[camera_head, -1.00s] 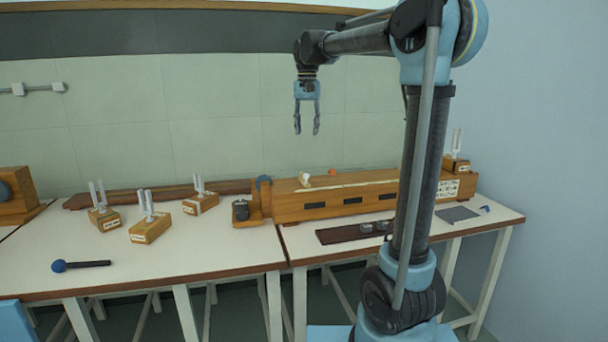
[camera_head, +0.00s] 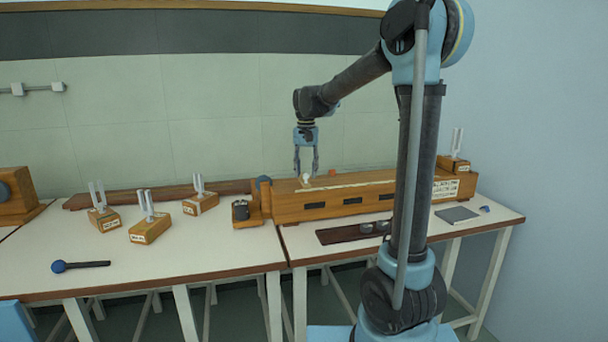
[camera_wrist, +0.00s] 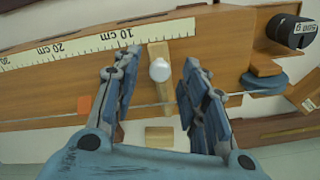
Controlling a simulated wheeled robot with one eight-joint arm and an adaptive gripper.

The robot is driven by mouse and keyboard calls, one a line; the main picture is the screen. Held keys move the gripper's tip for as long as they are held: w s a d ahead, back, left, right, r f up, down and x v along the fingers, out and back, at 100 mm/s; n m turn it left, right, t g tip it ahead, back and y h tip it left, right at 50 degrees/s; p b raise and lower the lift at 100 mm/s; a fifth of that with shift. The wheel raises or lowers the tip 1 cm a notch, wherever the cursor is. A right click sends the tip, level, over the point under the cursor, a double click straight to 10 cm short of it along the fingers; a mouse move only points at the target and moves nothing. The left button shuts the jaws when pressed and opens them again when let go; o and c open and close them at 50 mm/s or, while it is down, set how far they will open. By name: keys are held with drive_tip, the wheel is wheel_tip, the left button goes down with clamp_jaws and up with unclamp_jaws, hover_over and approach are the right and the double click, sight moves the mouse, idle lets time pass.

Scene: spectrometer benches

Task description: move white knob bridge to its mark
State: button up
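The white knob bridge (camera_wrist: 160,88) is a narrow wooden bar with a round white knob, lying across the top of the long wooden box near the scale's 10 cm end. In the head view its white knob (camera_head: 306,178) shows near the box's left end. My gripper (camera_wrist: 161,66) is open, with one finger on each side of the bridge and space between. In the head view my gripper (camera_head: 306,173) points down at the knob; I cannot tell the exact height. A small orange piece (camera_wrist: 84,104) lies beside the scale (camera_wrist: 60,47); I cannot tell whether it is the mark.
The long wooden box (camera_head: 290,207) lies on the right bench. A dark 500 g weight (camera_wrist: 291,31) is beyond its end. A small wooden block (camera_wrist: 159,136) shows beside the box. Several tuning forks on wooden blocks (camera_head: 150,230) stand on the left bench.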

sight(292, 188)
drive_tip(key=shift+f, duration=0.6)
clamp_jaws()
drive_tip(key=shift+s+a, duration=0.25)
drive_tip(key=shift+a, duration=0.6)
drive_tip(key=shift+s+a, duration=0.3)
drive_tip(key=shift+a, duration=0.6)
drive_tip(key=shift+s+a, duration=0.25)
drive_tip(key=shift+a, duration=0.6)
unclamp_jaws()
drive_tip(key=shift+a, duration=0.1)
drive_tip(key=shift+r, duration=0.1)
